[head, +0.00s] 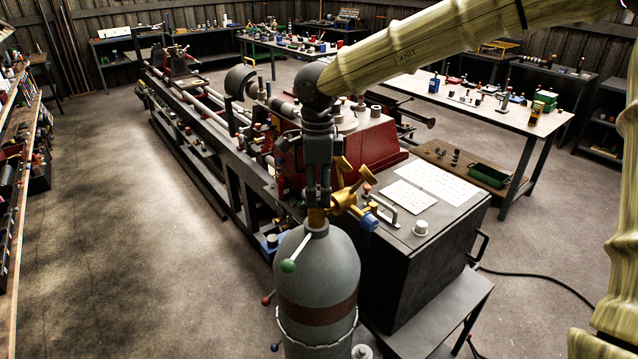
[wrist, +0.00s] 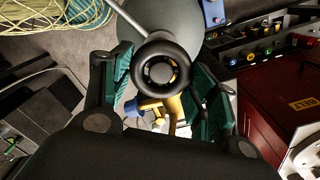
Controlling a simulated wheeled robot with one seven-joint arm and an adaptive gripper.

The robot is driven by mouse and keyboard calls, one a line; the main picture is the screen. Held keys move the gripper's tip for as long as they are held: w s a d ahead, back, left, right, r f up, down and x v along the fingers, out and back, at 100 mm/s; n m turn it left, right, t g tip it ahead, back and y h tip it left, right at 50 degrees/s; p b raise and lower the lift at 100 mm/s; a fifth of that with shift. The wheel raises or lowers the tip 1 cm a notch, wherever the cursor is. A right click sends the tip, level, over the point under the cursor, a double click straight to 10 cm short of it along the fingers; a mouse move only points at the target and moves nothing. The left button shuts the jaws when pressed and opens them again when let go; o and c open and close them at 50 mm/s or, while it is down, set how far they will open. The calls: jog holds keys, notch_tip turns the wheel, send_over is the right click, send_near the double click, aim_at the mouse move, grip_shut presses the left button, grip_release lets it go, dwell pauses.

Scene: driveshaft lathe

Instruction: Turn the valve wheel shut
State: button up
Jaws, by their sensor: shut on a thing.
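A grey gas cylinder (head: 318,262) with a dark red band stands upright in the front middle of the head view. A brass valve (head: 345,198) sits at its top. In the wrist view the round black valve wheel (wrist: 160,73) lies between my finger pads, with brass parts (wrist: 172,112) below it. My gripper (head: 318,198) points down over the cylinder top and is shut on the wheel; it also shows in the wrist view (wrist: 160,85). In the head view my fingers hide most of the wheel.
A dark cabinet (head: 420,260) stands right beside the cylinder, with a long lathe (head: 205,120) behind. A green-balled rod (head: 288,265) juts out at the cylinder's front left. Benches (head: 500,110) with small items stand at the back. The floor at left is clear.

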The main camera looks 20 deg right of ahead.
aim_at(318, 190)
jog(key=shift+w+r+m, duration=0.1)
jog(key=shift+r+m, duration=0.1)
jog(key=shift+m, duration=0.1)
jog(key=shift+a, duration=0.1)
jog(key=o, duration=0.8)
jog(key=shift+o, duration=1.2)
jog(key=shift+f, duration=0.1)
notch_tip(318, 190, up, 12)
